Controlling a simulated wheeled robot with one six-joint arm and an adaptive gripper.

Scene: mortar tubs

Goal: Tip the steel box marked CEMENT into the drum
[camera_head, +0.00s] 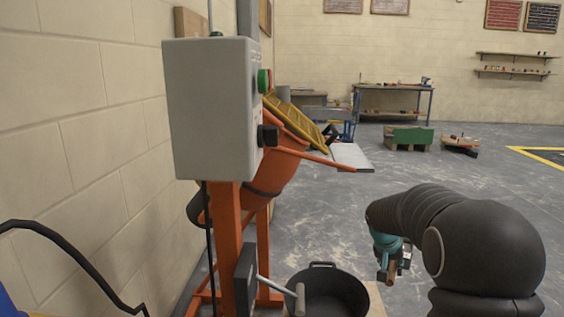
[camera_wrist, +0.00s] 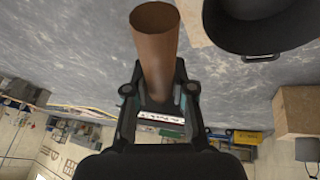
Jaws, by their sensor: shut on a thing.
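My gripper (camera_wrist: 158,92) is shut on a brown cylinder (camera_wrist: 155,48), which sticks out beyond the fingertips in the wrist view. A pale strip with small marks shows between the fingers, too small to read. In the head view my gripper (camera_head: 388,262) hangs low at the right, partly hidden by my arm, above the floor and right of the black tub. The orange drum (camera_head: 276,172) is tilted in its orange frame, partly hidden behind the grey control box. I cannot make out a steel box marked CEMENT in either view.
The grey control box (camera_head: 212,110) and an orange bar stand in front of the drum. A black tub (camera_head: 340,292) is on the floor, also in the wrist view (camera_wrist: 262,38). A tan block (camera_wrist: 298,110) is nearby. Open floor lies beyond, with workbenches (camera_head: 395,88) at the back.

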